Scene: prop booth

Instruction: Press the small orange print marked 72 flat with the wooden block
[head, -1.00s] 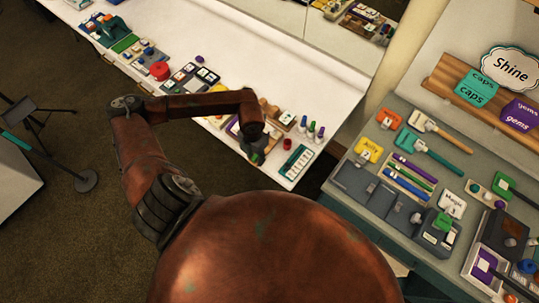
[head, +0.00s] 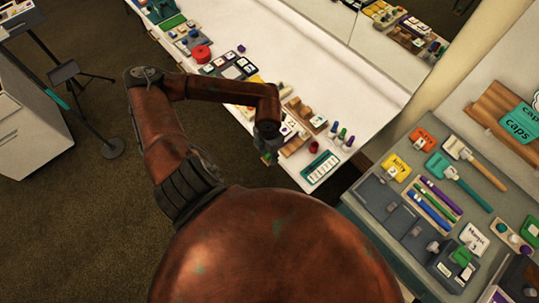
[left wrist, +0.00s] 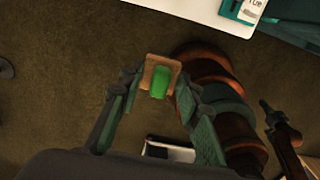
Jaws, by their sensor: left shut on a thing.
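My left gripper (head: 266,154) is at the near edge of the long white table in the head view. In the left wrist view its fingers (left wrist: 158,92) are shut on the wooden block (left wrist: 148,73), a light wooden piece with a green part (left wrist: 159,84) on its face. Brown floor shows behind the block there. In the head view the arm and gripper hide most of the block. I cannot pick out the small orange print marked 72; the marks on the table's cards are too small to read.
The white table (head: 330,95) carries wooden racks, a red roll (head: 201,53), small bottles (head: 341,134), a dark red cup (head: 314,147) and a teal tray (head: 320,167). At right, a grey bench (head: 376,195) holds brushes and stamps. A stand (head: 112,148) is on the floor at left.

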